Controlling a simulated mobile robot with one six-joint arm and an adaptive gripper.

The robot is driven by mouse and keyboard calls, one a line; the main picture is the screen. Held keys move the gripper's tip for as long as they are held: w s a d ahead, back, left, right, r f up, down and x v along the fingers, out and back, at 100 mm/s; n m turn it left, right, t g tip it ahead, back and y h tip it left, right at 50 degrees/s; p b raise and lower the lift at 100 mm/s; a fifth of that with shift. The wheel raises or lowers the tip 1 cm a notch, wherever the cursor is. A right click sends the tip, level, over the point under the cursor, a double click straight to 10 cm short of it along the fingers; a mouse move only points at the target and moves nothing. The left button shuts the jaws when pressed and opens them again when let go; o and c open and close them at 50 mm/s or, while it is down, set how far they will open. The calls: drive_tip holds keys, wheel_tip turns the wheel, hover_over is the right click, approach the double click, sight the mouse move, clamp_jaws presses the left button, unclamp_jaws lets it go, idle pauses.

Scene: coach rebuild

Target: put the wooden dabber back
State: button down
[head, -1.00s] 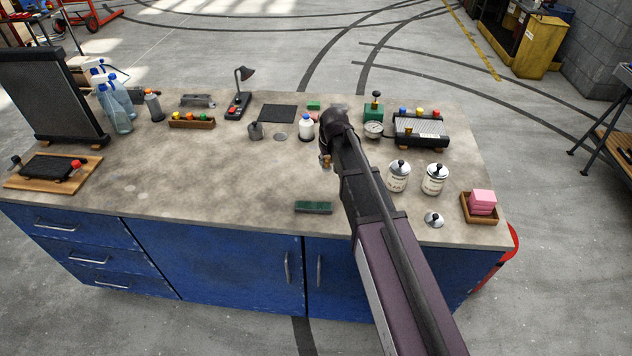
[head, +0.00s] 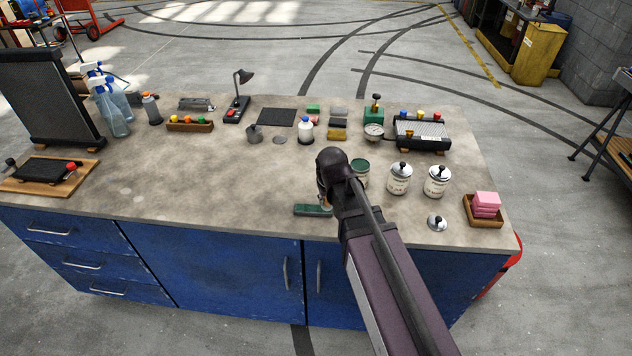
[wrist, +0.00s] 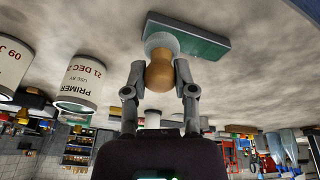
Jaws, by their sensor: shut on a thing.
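My gripper (wrist: 160,75) is shut on the wooden dabber (wrist: 159,74), gripping its round brown wooden part. The dabber's pale grey end (wrist: 161,43) points away from my palm, in front of a flat green block (wrist: 206,44) on the bench. I cannot tell whether they touch. In the head view, my gripper (head: 326,194) is low near the bench's front edge, beside the green block (head: 312,210). My arm hides most of the dabber there.
An open can with a green top (head: 360,167) stands just right of my wrist.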

drive_tip(key=w+a, duration=0.1)
drive_tip(key=w, duration=0.3)
drive_tip(key=w+a+f+b, duration=0.1)
drive_tip(key=w, duration=0.4)
drive_tip(key=w+a, duration=0.1)
drive_tip(key=w, duration=0.4)
drive_tip(key=shift+w+a+f, duration=0.1)
drive_tip(key=shift+a+f, duration=0.1)
drive_tip(key=shift+a, duration=0.2)
drive_tip(key=shift+w+a, duration=0.15)
drive_tip(key=shift+w, duration=0.45)
wheel_tip(320, 180, down, 4)
drive_tip(key=b, duration=0.4)
drive_tip(key=shift+r, duration=0.15)
drive_tip(key=shift+c, duration=2.1)
unclamp_jaws()
drive_tip(key=p+v, duration=1.1)
drive_tip(key=v, duration=0.1)
drive_tip(key=shift+p, duration=0.3)
